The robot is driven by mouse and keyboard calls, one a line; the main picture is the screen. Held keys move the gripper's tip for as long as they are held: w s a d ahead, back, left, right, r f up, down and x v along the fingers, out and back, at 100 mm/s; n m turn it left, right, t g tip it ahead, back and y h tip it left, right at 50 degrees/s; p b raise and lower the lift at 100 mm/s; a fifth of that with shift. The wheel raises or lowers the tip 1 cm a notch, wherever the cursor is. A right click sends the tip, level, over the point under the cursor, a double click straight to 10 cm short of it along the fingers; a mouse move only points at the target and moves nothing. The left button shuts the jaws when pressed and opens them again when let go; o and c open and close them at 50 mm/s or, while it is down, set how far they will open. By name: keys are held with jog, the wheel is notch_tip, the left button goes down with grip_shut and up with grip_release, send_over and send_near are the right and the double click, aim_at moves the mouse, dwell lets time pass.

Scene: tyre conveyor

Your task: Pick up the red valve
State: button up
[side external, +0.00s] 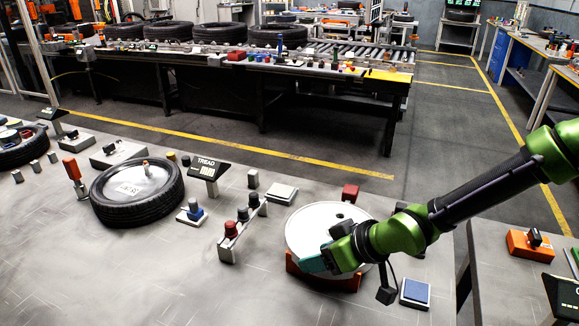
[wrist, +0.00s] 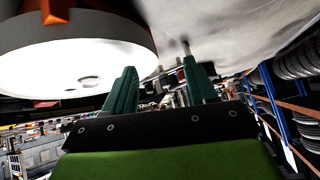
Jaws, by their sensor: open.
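A small rack (side external: 243,236) stands on the grey table left of centre in the side view. It carries several small valve-like pieces.
The white disc (side external: 312,222) sits on an orange-red base. A tyre (side external: 137,210) with a silver wheel lies left, near a TREAD display (side external: 206,174). A blue-topped pad (side external: 415,292) lies right, and a red block (side external: 350,191) behind the disc. The front-left tabletop is bare.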

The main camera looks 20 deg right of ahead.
aim_at(234, 225)
jog(key=w+a+t, duration=0.1)
jog(key=w+a, duration=0.2)
jog(key=w, duration=0.2)
jog(key=w+a+f+n+t+y, duration=0.1)
jog(key=w+a+t, duration=0.1)
jog(key=w+a, duration=0.2)
jog(key=w+a+n+t+y, duration=0.1)
jog(key=w+a, duration=0.2)
jog(key=w, duration=0.2)
jog(key=shift+w+a+f, duration=0.15)
jog(key=shift+w+a, duration=0.1)
jog(key=shift+w, duration=0.05)
jog(key=shift+x, duration=2.6)
jog(key=shift+a, duration=0.1)
grip_shut()
